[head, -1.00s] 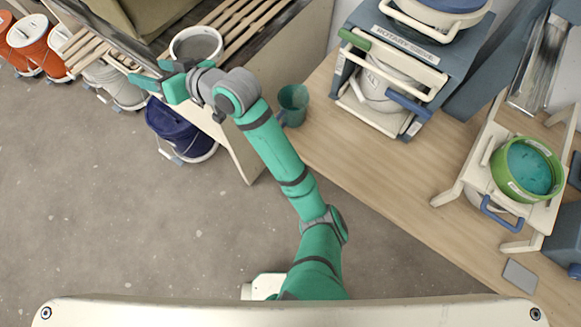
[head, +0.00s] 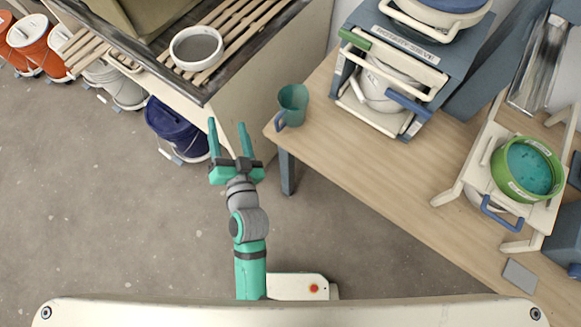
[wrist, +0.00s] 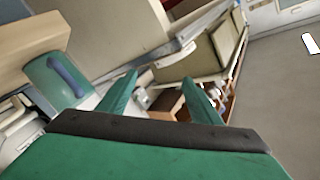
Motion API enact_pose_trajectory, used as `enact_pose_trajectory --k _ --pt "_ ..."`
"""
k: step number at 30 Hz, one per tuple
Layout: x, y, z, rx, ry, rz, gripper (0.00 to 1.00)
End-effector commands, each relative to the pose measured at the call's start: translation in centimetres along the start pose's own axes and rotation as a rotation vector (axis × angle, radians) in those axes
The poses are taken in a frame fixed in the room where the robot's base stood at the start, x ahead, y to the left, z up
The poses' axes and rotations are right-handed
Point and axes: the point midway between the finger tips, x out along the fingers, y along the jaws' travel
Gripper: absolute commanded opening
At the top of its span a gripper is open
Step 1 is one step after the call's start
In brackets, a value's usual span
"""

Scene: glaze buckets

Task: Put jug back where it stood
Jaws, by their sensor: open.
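The jug (head: 292,104), teal with a blue handle, stands upright at the left corner of the wooden table. My gripper (head: 227,128) is open and empty, to the left of the jug and apart from it, over the floor in the head view. In the wrist view the jug (wrist: 52,84) shows at the left with its blue handle facing the camera, and the gripper's fingers (wrist: 160,97) are spread with nothing between them.
The wooden table (head: 345,150) has bare room right of the jug. A blue-grey sieve machine (head: 420,50) stands behind. A green bucket (head: 528,168) sits on a cream stand at right. A white bowl (head: 196,48) is on the slatted bench. A dark blue bucket (head: 180,128) stands below.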

Motion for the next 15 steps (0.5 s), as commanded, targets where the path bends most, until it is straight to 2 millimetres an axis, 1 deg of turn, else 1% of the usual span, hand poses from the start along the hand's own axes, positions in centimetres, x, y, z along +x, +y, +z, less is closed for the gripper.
enact_pose_trajectory --k 1,5,6,11,15 --pt "-1.9 1.4 0.8 -0.014 0.0 0.044 0.59" --pt "-6.5 4.4 1.8 -0.077 0.009 0.14 0.59" --pt "-8.1 5.2 2.1 -0.101 0.009 0.168 0.59" --pt "-14.3 8.0 2.5 -0.216 -0.003 0.259 0.59" --pt "-19.7 9.7 2.2 -0.343 -0.026 0.315 0.59"
